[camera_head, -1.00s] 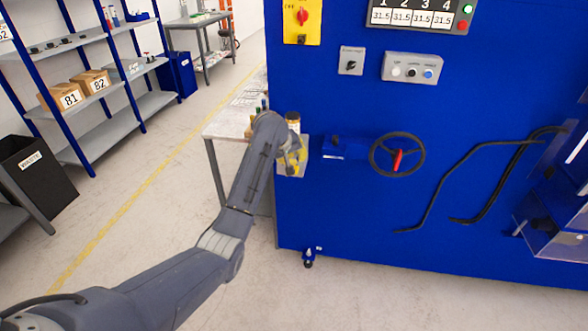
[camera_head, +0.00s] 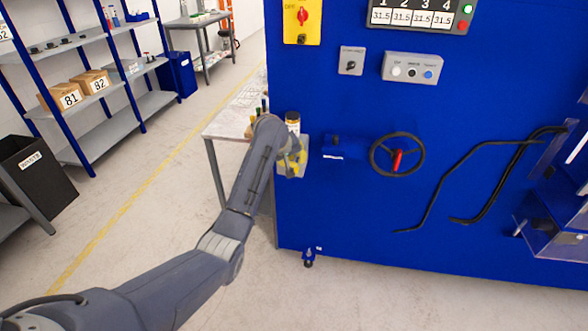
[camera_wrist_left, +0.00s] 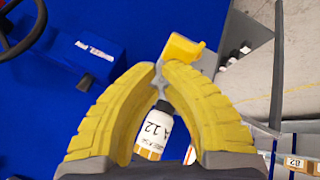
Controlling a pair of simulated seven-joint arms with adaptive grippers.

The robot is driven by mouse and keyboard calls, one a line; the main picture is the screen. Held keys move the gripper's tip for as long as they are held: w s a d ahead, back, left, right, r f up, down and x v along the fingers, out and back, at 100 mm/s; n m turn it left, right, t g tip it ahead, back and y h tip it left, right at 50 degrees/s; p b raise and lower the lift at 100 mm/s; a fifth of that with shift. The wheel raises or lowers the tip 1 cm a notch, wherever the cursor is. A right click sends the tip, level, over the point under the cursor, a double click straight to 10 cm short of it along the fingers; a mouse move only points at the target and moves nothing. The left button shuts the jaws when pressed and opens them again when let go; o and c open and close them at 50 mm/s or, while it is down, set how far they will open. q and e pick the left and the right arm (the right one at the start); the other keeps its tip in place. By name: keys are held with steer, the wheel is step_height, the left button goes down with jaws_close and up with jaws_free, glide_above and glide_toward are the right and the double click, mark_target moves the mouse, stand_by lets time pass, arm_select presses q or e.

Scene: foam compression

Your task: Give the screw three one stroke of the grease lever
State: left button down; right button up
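My left gripper (camera_head: 293,163) is at the left edge of the blue machine, just below an amber cylinder with a dark top (camera_head: 293,122). In the left wrist view its yellow fingers (camera_wrist_left: 160,68) curve in, with their tips nearly meeting around a thin grey piece that looks like the grease lever (camera_wrist_left: 162,84). A yellow block (camera_wrist_left: 182,50) lies just beyond the tips. A bottle marked "A 12" (camera_wrist_left: 155,132) shows between the fingers, apart from the tips. The lever is mostly hidden in the head view. I cannot tell which part is screw three. My right gripper is not in view.
A blue box with a white label (camera_head: 335,149) and a black handwheel with a red grip (camera_head: 397,155) stick out right of the gripper. Black hoses (camera_head: 465,165) hang further right. A table (camera_head: 225,125) stands behind the arm. The floor in front is clear.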

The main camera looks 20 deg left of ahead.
arm_select(q)
steer(key=shift+f, duration=1.25)
stand_by(1.2)
stand_by(0.5)
steer(key=shift+r, duration=1.8)
steer(key=shift+r, duration=0.1)
steer(key=shift+r, duration=2.45)
steer(key=shift+f, duration=0.1)
